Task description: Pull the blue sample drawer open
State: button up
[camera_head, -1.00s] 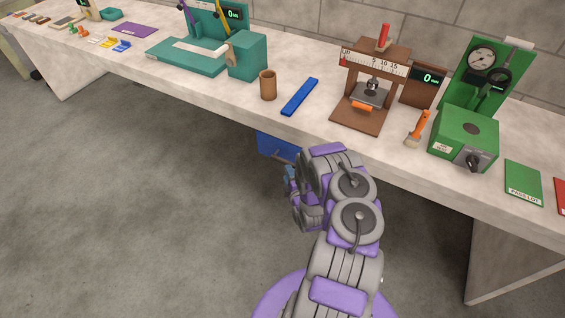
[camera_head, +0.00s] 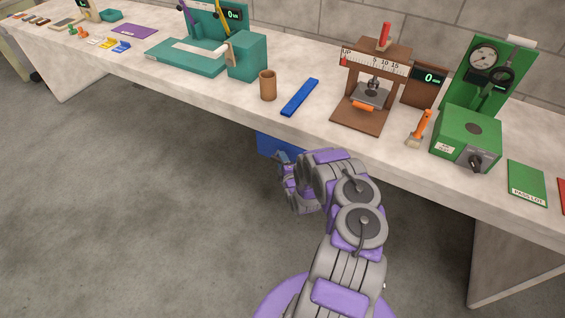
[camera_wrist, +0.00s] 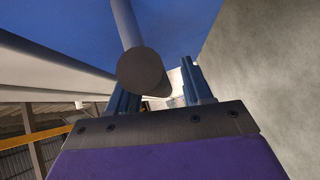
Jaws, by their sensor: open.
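The blue sample drawer (camera_head: 268,146) is under the bench's front edge in the head view, partly hidden by my arm. Its blue front (camera_wrist: 200,22) fills the top of the wrist view. A dark grey round handle (camera_wrist: 145,70) stands out from that front on a grey post. My gripper (camera_wrist: 157,72) is open, with one blue finger on each side in the wrist view. The handle's end overlaps the left finger and lies partly across the gap. I cannot tell whether they touch. In the head view my gripper (camera_head: 283,162) is close in front of the drawer, its fingertips hard to make out.
The pale bench (camera_head: 225,98) overhangs the drawer. On it stand a brown cup (camera_head: 268,85), a blue bar (camera_head: 300,97), a brown gauge stand (camera_head: 370,85) and a green tester (camera_head: 466,135). A bench leg (camera_head: 512,262) is at right. The floor at left is clear.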

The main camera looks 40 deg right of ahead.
jog(key=shift+c, duration=0.5)
grip_shut()
jog(key=shift+a, duration=0.1)
